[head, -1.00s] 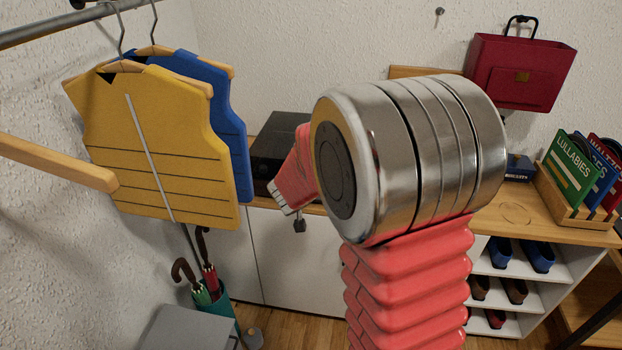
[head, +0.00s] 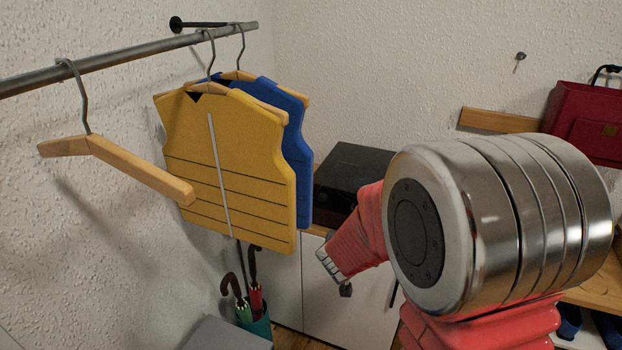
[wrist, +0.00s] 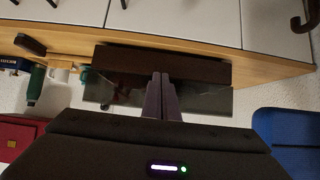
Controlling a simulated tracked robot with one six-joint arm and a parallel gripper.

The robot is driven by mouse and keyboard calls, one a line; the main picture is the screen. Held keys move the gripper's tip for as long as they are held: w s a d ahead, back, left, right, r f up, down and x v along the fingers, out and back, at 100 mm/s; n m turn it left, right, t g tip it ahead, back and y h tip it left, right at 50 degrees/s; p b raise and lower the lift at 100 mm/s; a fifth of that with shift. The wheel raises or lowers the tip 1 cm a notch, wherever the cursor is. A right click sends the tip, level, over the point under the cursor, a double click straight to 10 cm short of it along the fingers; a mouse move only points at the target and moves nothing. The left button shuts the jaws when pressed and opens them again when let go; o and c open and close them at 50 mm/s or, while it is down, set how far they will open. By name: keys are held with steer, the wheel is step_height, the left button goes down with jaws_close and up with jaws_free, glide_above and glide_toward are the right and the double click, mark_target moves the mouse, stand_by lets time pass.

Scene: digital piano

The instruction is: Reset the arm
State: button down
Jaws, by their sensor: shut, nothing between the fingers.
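My gripper (wrist: 160,97) shows in the wrist view, its two dark fingers together with nothing between them. Beyond the fingertips is a dark flat box (wrist: 140,66) on a wooden cabinet top (wrist: 265,66). The fingers overlap the box in the picture; I cannot tell whether they touch it. In the head view my red, ribbed arm with its large metal joint fills the lower right. The arm's far end points down and left in front of the white cabinet (head: 375,305), and the fingers cannot be made out there. The dark box (head: 350,168) shows behind the arm.
A yellow vest (head: 225,160) and a blue vest (head: 298,165) hang from a metal rail (head: 120,58) left of my arm. An empty wooden hanger (head: 140,170) is nearer. Umbrellas stand in a teal holder (head: 262,326) below. A red bag (head: 585,120) hangs at right.

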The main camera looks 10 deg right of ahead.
steer(key=shift+n, duration=0.3)
steer(key=s+d+r+n+g, duration=0.1)
steer(key=s+n+g, duration=0.2)
steer(key=s, duration=0.5)
steer(key=s+d+r+n+g, duration=0.1)
steer(key=s+r+n+g, duration=0.15)
steer(key=s, duration=0.55)
steer(key=s+a+r+t+y, duration=0.1)
steer(key=s+a+r+y, duration=0.2)
steer(key=s+a+r, duration=0.2)
steer(key=s+a+r+n+t+y, duration=0.1)
steer(key=s+a+r+y, duration=0.2)
steer(key=a, duration=0.7)
steer(key=shift+s+a+r, duration=0.35)
steer(key=shift+s+r, duration=0.95)
